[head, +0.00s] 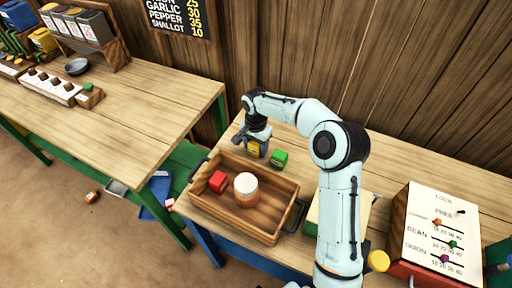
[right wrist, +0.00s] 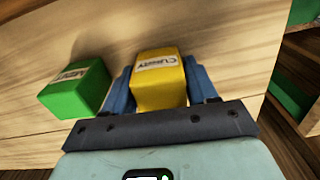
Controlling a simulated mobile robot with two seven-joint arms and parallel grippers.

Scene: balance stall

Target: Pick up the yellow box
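The yellow box (head: 254,149) stands on the table behind the wooden tray; its label seems to read "CURRY". In the right wrist view the yellow box (right wrist: 160,85) sits between the two blue fingers of my right gripper (right wrist: 160,88), which lie close against its sides. In the head view my right gripper (head: 257,136) reaches down over the box from above and hides its top. I see no clear gap under the box. My left gripper is not in view.
A green box (head: 279,159) stands close beside the yellow one. A wooden tray (head: 262,224) in front holds a red box (head: 218,182) and a white-topped jar (head: 246,188). A slanted board with coloured sliders (head: 441,236) stands at the right. The plank wall rises behind.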

